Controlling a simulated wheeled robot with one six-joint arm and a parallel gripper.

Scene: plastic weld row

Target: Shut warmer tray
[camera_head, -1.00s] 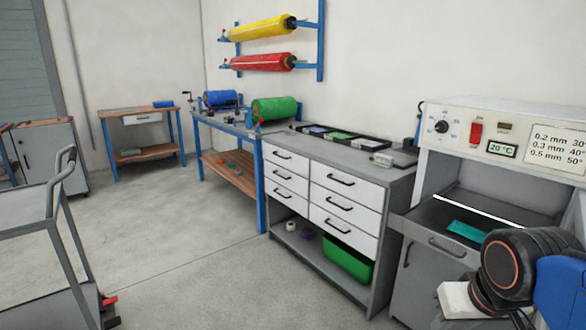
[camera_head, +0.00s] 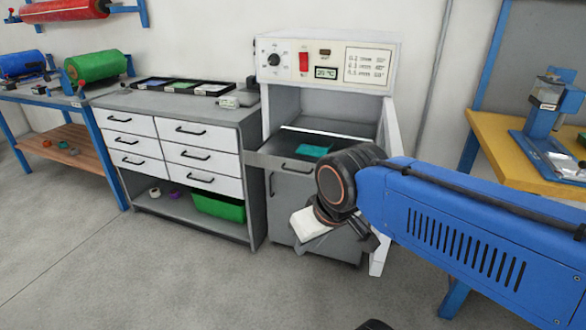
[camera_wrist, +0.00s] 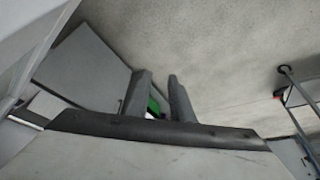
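The warmer (camera_head: 326,62) is a white control head with a dial, a red switch and a 20 °C display, over a recess on a grey cabinet. Its grey warmer tray (camera_head: 270,160) stands pulled out, its front jutting past the cabinet, with a dark bar handle (camera_head: 297,166). A teal sheet (camera_head: 315,150) lies in the tray. My gripper (camera_head: 335,240) is in front of the cabinet, below the tray front in the picture, apart from the handle as far as I can tell. In the wrist view its two fingers (camera_wrist: 157,78) are apart with nothing between them.
A grey drawer unit (camera_head: 250,130) with white drawers and a green bin (camera_head: 218,207) stands left of the warmer. A yellow-topped bench (camera_head: 495,135) with a blue device stands at the right. The floor (camera_head: 150,275) in front is clear.

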